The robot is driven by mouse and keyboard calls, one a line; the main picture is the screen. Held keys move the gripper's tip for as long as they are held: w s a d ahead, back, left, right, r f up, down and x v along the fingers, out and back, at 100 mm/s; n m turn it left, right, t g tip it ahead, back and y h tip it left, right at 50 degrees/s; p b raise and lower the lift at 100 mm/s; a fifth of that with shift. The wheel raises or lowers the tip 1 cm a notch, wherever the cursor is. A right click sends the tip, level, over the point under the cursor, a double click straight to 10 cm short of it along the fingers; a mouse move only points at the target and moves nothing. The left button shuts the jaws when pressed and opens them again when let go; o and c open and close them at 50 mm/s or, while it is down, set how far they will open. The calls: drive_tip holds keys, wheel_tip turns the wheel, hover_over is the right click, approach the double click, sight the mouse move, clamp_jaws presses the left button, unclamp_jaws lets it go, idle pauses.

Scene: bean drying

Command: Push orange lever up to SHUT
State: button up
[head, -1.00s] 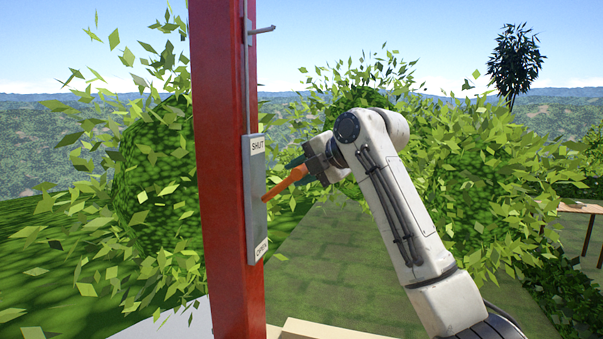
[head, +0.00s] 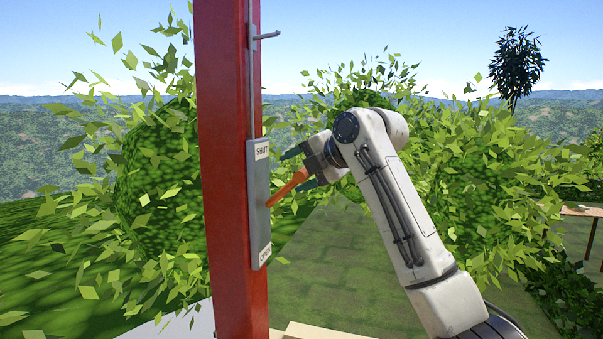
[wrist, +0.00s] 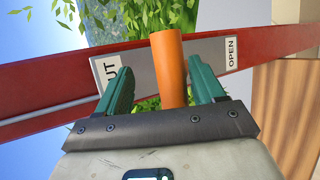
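The orange lever (head: 289,187) sticks out from a grey plate (head: 258,225) on a red post. The plate reads SHUT at its top and OPEN at its bottom. The lever's base sits around the plate's middle, and its outer end tilts up toward my gripper (head: 305,165). In the wrist view, the lever (wrist: 170,65) stands between the two teal fingers of my gripper (wrist: 162,85). The fingers are apart. A gap shows on the SHUT side; the OPEN-side finger is very close to the lever, and I cannot tell if it touches.
The red post (head: 228,180) stands upright, with a thin rod and small peg (head: 266,35) above the plate. Leafy bushes (head: 160,180) are behind. A wooden table (head: 580,211) is at far right. Pale boards (head: 320,332) lie below the post.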

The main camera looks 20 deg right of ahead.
drive_tip(key=shift+o, duration=1.1)
drive_tip(key=shift+a, duration=0.35)
drive_tip(key=shift+d+f, duration=0.1)
drive_tip(key=shift+d, duration=0.1)
drive_tip(key=shift+s+d, duration=0.1)
drive_tip(key=shift+d, duration=0.05)
drive_tip(key=shift+s+d+b, duration=0.2)
drive_tip(key=shift+s+b, duration=0.05)
drive_tip(key=shift+b, duration=0.05)
drive_tip(key=b+v, duration=0.3)
drive_tip(key=v, duration=0.7)
drive_tip(key=shift+a, duration=0.25)
